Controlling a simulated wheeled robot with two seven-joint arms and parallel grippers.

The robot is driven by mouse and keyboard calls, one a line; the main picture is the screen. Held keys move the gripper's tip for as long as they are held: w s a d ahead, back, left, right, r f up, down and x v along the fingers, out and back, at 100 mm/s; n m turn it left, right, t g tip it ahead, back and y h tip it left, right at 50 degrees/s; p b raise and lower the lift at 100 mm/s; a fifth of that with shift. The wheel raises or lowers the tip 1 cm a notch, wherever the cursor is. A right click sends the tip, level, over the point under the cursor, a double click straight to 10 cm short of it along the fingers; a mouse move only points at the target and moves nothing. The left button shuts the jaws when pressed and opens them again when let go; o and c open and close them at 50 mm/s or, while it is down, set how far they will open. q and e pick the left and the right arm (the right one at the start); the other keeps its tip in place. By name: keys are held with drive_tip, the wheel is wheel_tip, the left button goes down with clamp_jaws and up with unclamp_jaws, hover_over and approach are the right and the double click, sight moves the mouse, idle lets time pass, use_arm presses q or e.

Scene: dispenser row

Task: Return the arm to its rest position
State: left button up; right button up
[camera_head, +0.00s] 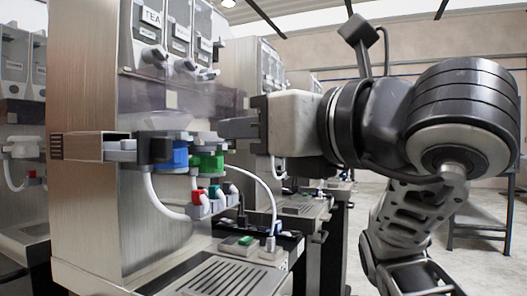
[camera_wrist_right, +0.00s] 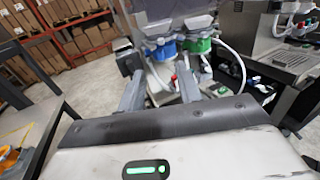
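My right arm (camera_head: 362,120) reaches in from the right, raised, with its gripper (camera_head: 224,128) pointing left at the front of the tea dispenser (camera_head: 90,75). In the right wrist view the two grey fingers of the right gripper (camera_wrist_right: 160,88) stand apart with nothing held between them. The blue collar (camera_head: 172,155) and green collar (camera_head: 208,163) sit under the hoppers, just beyond the fingertips; I cannot tell whether anything touches. They also show in the right wrist view, blue (camera_wrist_right: 160,48) and green (camera_wrist_right: 198,45). My left gripper is not in view.
White hoses (camera_head: 165,207) and small red and blue taps (camera_head: 207,196) hang below the collars. A drip tray (camera_head: 220,278) juts out underneath. More dispensers stand on either side. Open floor (camera_head: 487,265) lies at the right, with a dark table frame (camera_head: 480,227).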

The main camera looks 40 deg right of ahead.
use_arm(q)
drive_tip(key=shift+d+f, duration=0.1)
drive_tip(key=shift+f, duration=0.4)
use_arm(e)
drive_tip(key=shift+s, duration=0.75)
